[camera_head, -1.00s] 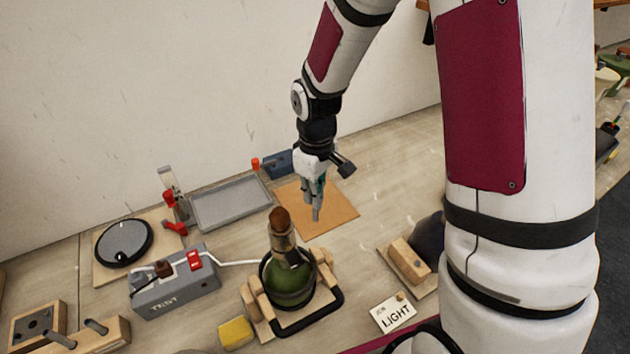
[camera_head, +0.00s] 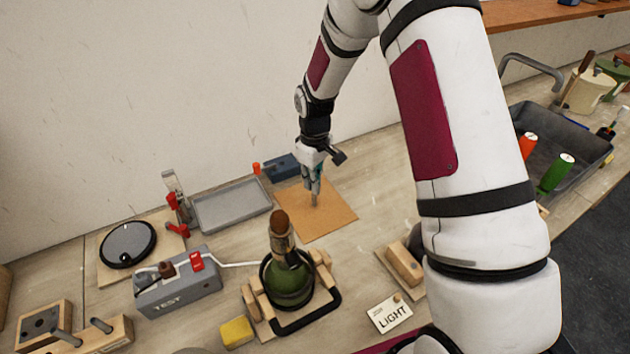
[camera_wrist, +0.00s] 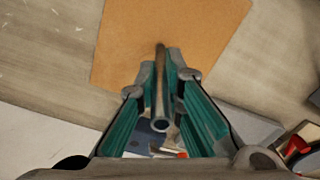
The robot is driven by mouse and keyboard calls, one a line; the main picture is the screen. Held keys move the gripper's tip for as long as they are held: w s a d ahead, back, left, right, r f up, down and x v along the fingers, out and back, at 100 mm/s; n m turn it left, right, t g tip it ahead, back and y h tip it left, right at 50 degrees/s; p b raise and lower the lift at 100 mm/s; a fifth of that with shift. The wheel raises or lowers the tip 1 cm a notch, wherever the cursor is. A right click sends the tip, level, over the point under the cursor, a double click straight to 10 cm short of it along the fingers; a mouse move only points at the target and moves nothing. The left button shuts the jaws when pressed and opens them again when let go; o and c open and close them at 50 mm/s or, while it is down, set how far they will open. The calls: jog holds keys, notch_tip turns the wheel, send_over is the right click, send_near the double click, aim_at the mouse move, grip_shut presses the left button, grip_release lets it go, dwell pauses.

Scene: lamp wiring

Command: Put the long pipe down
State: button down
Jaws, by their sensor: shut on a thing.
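My gripper (camera_head: 312,183) points down over the orange-brown mat (camera_head: 331,216) in the head view. It is shut on the long pipe (camera_wrist: 160,86), a thin grey metal tube. In the wrist view the pipe runs between the teal finger linkages, its open round end towards the camera and its far end over the mat (camera_wrist: 190,30). In the head view the pipe's lower part (camera_head: 314,203) shows below the fingertips. I cannot tell whether its tip touches the mat.
A grey tray (camera_head: 232,205) lies left of the mat, with a blue block (camera_head: 281,167) behind. A green bottle (camera_head: 288,284) stands in a wooden cradle in front. The grey TEST box (camera_head: 178,290) is at left. A wooden block (camera_head: 403,267) and LIGHT card (camera_head: 390,314) are at right.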

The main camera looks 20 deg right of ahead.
jog(key=shift+f, duration=0.1)
jog(key=c, duration=1.7)
grip_release()
notch_tip(320, 180, up, 12)
jog(key=shift+r+b, duration=0.15)
jog(key=shift+b, duration=0.7)
jog(key=s+r+m+t, duration=0.3)
jog(key=s+r, duration=1)
jog(key=r, duration=0.2)
jog(key=s+r+m+t, duration=0.2)
jog(key=s+r+m, duration=0.1)
jog(key=s, duration=1.1)
jog(key=shift+s+d+m+t, duration=0.2)
jog(key=shift+s+m+t, duration=0.1)
jog(key=shift+m, duration=0.1)
